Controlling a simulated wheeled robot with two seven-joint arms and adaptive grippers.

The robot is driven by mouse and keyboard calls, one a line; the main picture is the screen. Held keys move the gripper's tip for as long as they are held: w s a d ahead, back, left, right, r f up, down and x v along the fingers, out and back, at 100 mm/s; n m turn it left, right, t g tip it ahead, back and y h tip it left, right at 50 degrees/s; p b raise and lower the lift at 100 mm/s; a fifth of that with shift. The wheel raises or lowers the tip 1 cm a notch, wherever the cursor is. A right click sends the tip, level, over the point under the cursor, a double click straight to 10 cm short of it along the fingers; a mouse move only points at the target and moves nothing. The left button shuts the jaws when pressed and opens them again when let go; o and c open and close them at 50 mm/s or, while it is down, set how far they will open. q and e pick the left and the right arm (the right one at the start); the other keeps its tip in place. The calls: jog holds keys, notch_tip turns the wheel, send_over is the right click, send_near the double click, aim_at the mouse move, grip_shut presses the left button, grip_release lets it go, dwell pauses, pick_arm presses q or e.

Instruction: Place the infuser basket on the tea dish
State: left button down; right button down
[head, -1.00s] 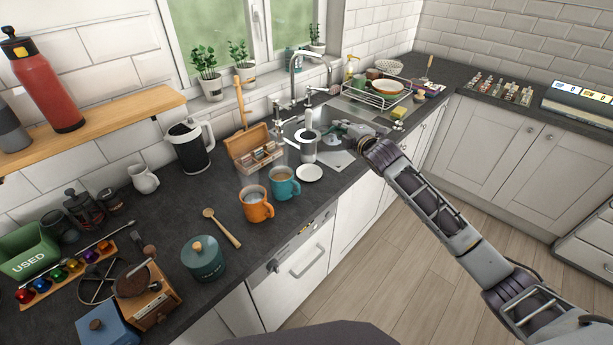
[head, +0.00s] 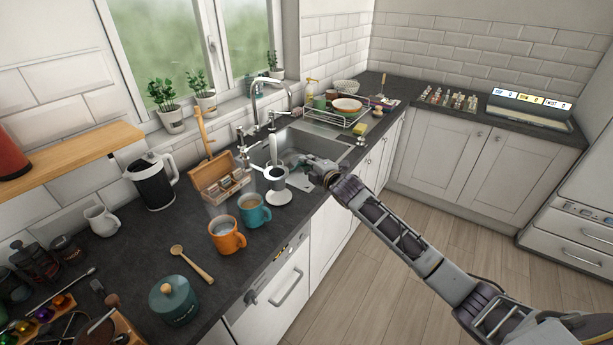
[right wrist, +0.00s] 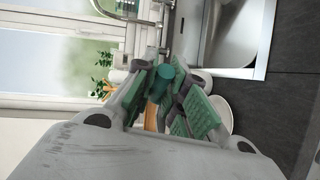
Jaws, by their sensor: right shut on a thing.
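The infuser basket (head: 277,179) is a dark grey cup with a pale rim, upright at the near edge of the sink. The tea dish (head: 279,198) is a small white round plate on the worktop just below it in the head view. The basket's lower end overlaps the dish's far part; I cannot tell whether they touch. My right gripper (head: 296,167) reaches in from the right and is shut on the basket. In the right wrist view, its green-padded fingers (right wrist: 160,100) partly hide the white dish (right wrist: 222,112). My left gripper is not in view.
A teal mug (head: 254,210) and an orange mug (head: 227,236) stand left of the dish. An open wooden tea box (head: 218,180) is behind them. The tap (head: 271,100) rises behind the sink. A wooden spoon (head: 193,264) and teal canister (head: 173,300) lie nearer.

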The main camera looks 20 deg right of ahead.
jog(key=shift+f, duration=0.55)
jog(key=shift+f, duration=2.05)
jog(key=c, duration=1.5)
grip_release()
jog(key=shift+o, duration=0.2)
jog(key=shift+r, duration=0.15)
jog(key=shift+s, duration=0.1)
jog(key=v, duration=1.2)
jog(key=shift+b, duration=0.4)
